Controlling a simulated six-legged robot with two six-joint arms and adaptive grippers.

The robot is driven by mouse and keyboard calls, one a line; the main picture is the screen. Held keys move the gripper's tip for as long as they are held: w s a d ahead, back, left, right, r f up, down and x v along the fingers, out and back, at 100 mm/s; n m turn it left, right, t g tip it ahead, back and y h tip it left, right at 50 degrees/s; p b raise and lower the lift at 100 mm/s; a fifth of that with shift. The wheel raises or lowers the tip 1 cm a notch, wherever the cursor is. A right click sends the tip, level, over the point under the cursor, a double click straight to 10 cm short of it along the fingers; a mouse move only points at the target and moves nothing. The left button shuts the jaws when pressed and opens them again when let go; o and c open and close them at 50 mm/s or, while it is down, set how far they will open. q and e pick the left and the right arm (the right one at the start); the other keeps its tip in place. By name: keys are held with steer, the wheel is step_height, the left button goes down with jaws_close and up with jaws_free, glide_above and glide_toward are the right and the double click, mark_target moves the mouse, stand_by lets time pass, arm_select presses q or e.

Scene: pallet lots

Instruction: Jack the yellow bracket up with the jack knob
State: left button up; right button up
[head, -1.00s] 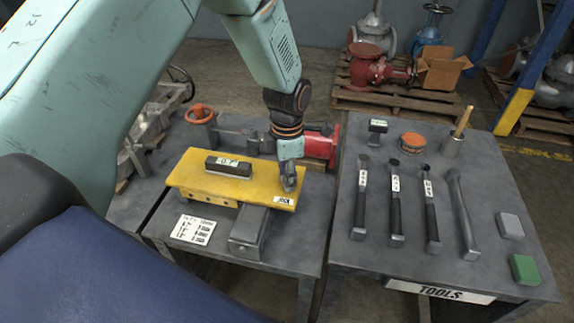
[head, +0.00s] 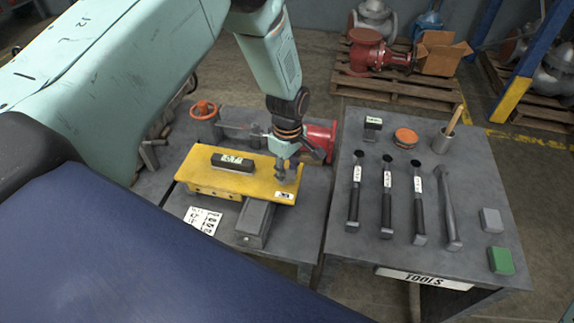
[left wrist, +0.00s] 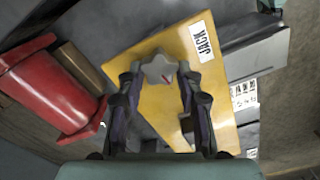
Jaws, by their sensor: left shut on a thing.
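The yellow bracket (head: 215,181) lies across the left bench, a black labelled block (head: 233,162) on top of it. Its JACK label (left wrist: 203,40) shows in the left wrist view. The jack knob (left wrist: 158,71) is a grey lobed knob with a red mark, at the bracket's labelled end. My left gripper (left wrist: 160,82) points down over that end, its two fingers on either side of the knob and shut on it. It also shows in the head view (head: 284,178), where the fingers mostly hide the knob. My right gripper is not in view.
A red flanged valve (head: 320,138) with an orange handwheel (head: 204,110) lies behind the bracket. A grey block (head: 255,222) sticks out in front, beside a white card (head: 203,220). The tool bench (head: 345,235) stands right, with several tools on it.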

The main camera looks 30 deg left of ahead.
arm_select(q)
steer(key=m+p, duration=0.1)
steer(key=m, duration=0.4)
steer(key=shift+m, duration=0.3)
steer(key=m, duration=0.5)
steer(key=shift+d+m+p, duration=0.15)
steer(key=shift+m+p, duration=0.15)
steer(key=shift+p, duration=0.1)
steer(key=m, duration=0.6)
steer(key=shift+d, duration=0.15)
steer(key=m, duration=0.5)
steer(key=shift+s+d+f+m+p, duration=0.1)
steer(key=shift+m+p, duration=0.2)
steer(key=m, duration=0.6)
steer(key=shift+s+d, duration=0.1)
steer(key=shift+s, duration=0.05)
steer(key=m, duration=0.5)
steer(key=shift+s+m, duration=0.15)
steer(key=shift+m, duration=0.25)
steer(key=m, duration=0.5)
steer(key=shift+s+p, duration=0.1)
steer(key=shift+p, duration=0.2)
steer(key=m, duration=0.5)
steer(key=shift+s+m, duration=0.1)
steer(key=shift+m, duration=0.3)
